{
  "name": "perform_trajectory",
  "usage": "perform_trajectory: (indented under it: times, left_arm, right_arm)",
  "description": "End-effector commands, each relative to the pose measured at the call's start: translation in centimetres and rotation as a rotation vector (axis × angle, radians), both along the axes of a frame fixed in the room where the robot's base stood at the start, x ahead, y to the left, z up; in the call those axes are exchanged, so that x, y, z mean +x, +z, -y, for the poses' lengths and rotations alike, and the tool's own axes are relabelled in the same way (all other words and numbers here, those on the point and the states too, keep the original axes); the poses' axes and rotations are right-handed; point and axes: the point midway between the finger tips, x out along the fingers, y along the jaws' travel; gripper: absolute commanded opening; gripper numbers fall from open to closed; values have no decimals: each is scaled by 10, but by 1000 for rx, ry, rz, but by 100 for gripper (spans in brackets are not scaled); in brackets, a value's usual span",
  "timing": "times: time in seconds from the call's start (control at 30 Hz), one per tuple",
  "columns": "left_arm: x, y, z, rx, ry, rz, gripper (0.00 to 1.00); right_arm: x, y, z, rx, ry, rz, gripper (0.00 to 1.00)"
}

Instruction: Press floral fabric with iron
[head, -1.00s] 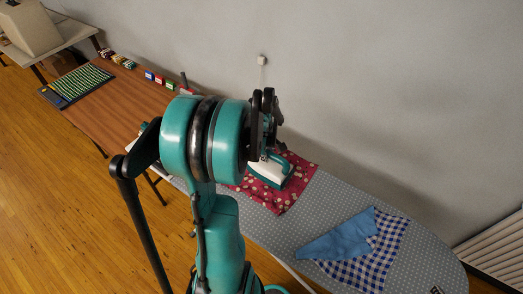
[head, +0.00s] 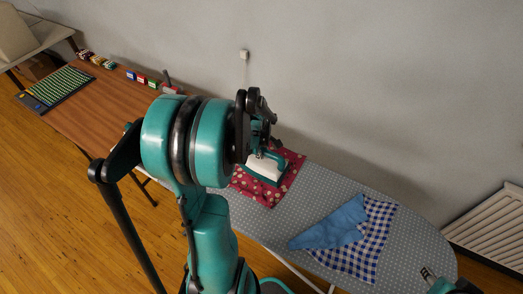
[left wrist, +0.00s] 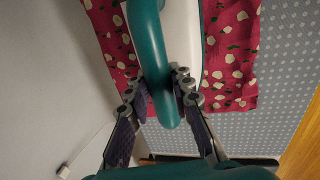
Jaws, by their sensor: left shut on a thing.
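The floral fabric (head: 270,195), dark red with pale flowers, lies flat on the ironing board; it also shows in the left wrist view (left wrist: 240,50). The white and teal iron (head: 263,169) sits over the fabric, apparently soleplate down; whether it touches is hard to tell. My left gripper (head: 266,145) is shut on the iron's teal handle, seen between the fingers in the left wrist view (left wrist: 161,98). My arm hides part of the fabric's left side. The tip of my right gripper (head: 428,274) shows at the bottom right, over the board's end; its jaws are unclear.
The grey dotted ironing board (head: 400,255) holds a blue cloth (head: 330,228) and a blue checked cloth (head: 365,255) to the right. A brown table (head: 105,105) with a green-striped mat (head: 65,88) and small coloured items stands left. A wall runs behind; a radiator (head: 490,220) stands right.

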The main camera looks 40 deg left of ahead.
Motion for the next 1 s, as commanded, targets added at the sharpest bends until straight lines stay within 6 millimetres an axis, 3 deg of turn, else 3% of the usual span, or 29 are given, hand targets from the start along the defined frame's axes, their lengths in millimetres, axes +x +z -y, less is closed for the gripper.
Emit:
perform_trajectory:
  times: [1.0]
  left_arm:
    - [21, 0, 89, -3, -4, 0, 0]
  right_arm:
    - [0, -2, 0, 0, 0, 0, 38]
